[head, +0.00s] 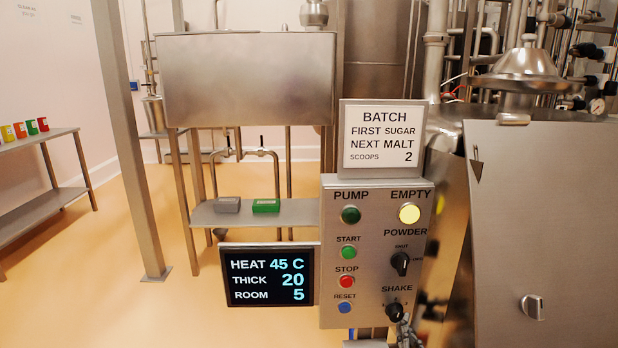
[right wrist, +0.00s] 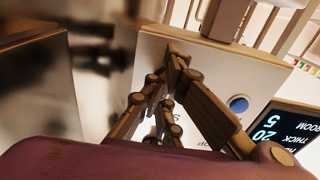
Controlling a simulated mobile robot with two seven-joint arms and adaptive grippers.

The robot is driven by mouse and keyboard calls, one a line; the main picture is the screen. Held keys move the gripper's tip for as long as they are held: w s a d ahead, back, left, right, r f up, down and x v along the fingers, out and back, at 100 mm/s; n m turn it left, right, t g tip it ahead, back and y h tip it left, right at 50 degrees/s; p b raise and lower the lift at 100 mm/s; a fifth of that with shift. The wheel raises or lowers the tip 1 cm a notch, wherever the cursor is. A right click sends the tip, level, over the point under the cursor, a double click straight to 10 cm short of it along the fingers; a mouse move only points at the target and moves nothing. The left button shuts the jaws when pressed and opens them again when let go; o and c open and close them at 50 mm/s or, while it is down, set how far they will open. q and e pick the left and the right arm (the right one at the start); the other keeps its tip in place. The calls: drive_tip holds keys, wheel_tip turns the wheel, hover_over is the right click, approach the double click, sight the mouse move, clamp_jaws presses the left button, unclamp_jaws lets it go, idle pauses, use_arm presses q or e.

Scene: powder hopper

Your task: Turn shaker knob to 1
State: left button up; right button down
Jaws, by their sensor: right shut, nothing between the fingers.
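The shaker knob (head: 395,311) is a small black knob under the word SHAKE, low on the grey control panel (head: 375,215). Its scale marks are too small to read, so I cannot tell its setting. My right gripper (head: 402,323) is shut at the panel's lower right, just below and right of the knob. In the right wrist view its closed fingers (right wrist: 176,65) lie against or close over the panel face and hide the knob. I cannot tell whether they touch it. My left gripper is not in view.
The black powder knob (head: 400,263) sits above the shaker knob. The blue reset button (head: 345,307) is to its left, below the red stop button (head: 347,282). A black display (head: 268,275) adjoins the panel's left. A large steel hopper (head: 545,220) stands close on the right.

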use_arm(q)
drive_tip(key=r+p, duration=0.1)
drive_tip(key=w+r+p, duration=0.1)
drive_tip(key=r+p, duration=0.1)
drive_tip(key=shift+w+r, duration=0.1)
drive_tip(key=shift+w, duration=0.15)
use_arm(e)
drive_tip(key=s, duration=0.6)
drive_tip(key=shift+d+f, duration=0.2)
drive_tip(key=shift+f, duration=0.2)
